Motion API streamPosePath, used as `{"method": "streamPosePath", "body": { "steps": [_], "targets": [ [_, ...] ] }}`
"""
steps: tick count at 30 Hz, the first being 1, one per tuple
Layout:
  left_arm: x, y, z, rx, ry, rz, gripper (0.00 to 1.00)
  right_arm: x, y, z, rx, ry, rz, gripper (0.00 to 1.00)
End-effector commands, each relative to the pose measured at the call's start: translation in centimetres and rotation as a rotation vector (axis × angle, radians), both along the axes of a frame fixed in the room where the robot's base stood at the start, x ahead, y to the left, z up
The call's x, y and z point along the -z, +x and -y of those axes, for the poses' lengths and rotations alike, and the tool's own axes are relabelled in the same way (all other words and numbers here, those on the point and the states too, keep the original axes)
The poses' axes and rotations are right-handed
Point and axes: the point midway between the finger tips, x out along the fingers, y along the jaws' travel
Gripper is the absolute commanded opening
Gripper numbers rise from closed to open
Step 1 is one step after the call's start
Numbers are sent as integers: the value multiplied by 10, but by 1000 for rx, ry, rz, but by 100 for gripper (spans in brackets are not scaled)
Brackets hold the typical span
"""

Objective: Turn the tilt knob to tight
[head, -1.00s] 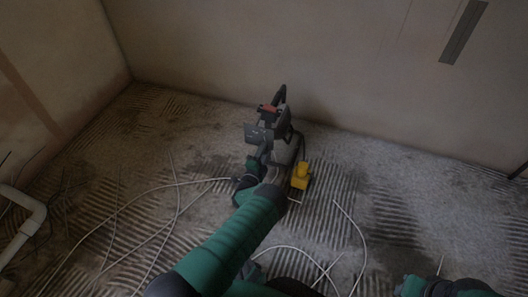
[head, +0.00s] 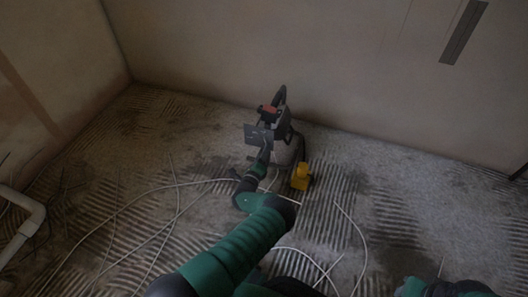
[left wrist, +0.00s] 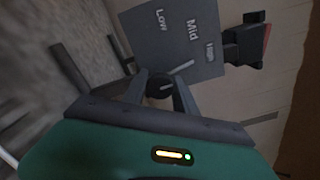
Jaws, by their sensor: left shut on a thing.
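A grey-black machine (head: 286,148) with an upright handle stands on the floor near the wall. It has a dark square panel (head: 256,135), which shows large in the left wrist view (left wrist: 170,45) with the words Low, Mid and High. A round dark knob (left wrist: 159,87) sits at the panel's lower edge, and a pale line beside it points toward High. My left gripper (left wrist: 158,85) is shut on this knob, one finger at each side. In the head view my left gripper (head: 265,158) is small and dark at the machine. My right gripper cannot be made out; only part of that arm shows at bottom right.
A yellow block-like part (head: 300,177) is at the machine's right foot. White cables (head: 150,190) lie across the ridged floor. A white pipe (head: 28,225) stands at the left. The floor right of the machine is mostly clear, and a wall is close behind.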

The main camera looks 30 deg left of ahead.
Motion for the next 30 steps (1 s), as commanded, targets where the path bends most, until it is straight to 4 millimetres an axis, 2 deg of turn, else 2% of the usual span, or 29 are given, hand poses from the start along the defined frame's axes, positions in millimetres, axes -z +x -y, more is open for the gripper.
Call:
{"method": "streamPosePath", "body": {
  "steps": [1, 19, 20, 21, 24, 30],
  "targets": [
    [5, 0, 4, 8, 8, -12, 0, 1, 0, 0, 0, 0, 0, 34],
    [6, 0, 4, 8, 46, -21, 0, 1, 0, 0, 0, 0, 0, 34],
    [6, 0, 4, 8, 46, -21, 36, 1, 0, 0, 0, 0, 0, 34],
    [5, 0, 4, 8, 47, -21, 42, 1, 0, 0, 0, 0, 0, 34],
    [4, 0, 3, 5, 47, -18, 55, 1, 0, 0, 0, 0, 0, 34],
    [2, 0, 2, 3, 48, -15, 56, 0, 0, 0, 0, 0, 0, 34]
  ]
}}
